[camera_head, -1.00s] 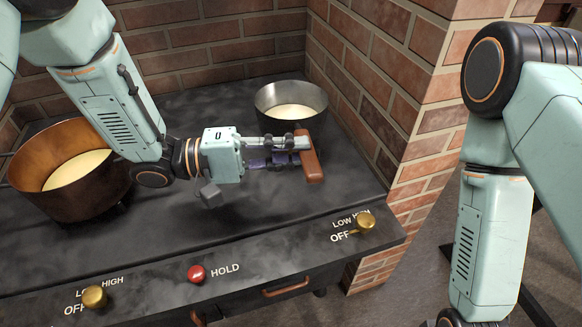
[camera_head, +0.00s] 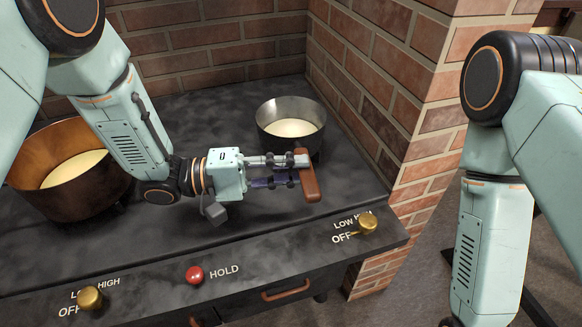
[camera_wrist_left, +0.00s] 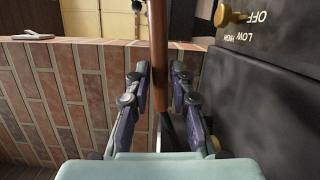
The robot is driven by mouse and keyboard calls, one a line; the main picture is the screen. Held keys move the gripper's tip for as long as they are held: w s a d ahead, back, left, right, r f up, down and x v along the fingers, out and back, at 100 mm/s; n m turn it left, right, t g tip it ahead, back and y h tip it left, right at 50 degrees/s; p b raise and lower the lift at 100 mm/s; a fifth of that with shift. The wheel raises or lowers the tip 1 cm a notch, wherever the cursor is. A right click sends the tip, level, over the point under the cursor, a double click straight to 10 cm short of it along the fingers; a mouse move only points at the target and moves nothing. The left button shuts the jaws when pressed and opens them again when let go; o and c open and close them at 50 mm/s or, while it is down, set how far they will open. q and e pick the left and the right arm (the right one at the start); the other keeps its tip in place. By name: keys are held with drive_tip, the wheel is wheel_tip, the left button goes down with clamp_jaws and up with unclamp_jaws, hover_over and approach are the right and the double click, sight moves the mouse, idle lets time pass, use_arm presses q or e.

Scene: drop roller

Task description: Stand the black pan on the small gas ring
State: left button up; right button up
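The black pan (camera_head: 290,112) has a dark metal bowl with pale cream contents and a reddish-brown handle (camera_head: 309,176) pointing towards the front. It is at the right of the stove, near the brick wall, and looks level. In the left wrist view the handle (camera_wrist_left: 158,50) runs between the two fingers. I cannot tell whether the pan's base touches the stove top. No small gas ring shows in these views. My right gripper is out of view; only its arm shows at the right.
A large copper pot (camera_head: 30,185) with cream contents stands at the left of the dark stove top (camera_head: 150,235). Brick walls close the back and right. The front panel carries brass knobs (camera_head: 367,224) (camera_head: 90,298) and a red HOLD button (camera_head: 194,275).

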use_arm(q)
drive_tip(key=shift+o, duration=1.2)
drive_tip(key=a+p, duration=0.1)
drive_tip(key=a, duration=0.6)
drive_tip(key=shift+s+a+r+p, duration=0.15)
drive_tip(key=shift+s+a+p, duration=0.1)
drive_tip(key=shift+s+p, duration=0.1)
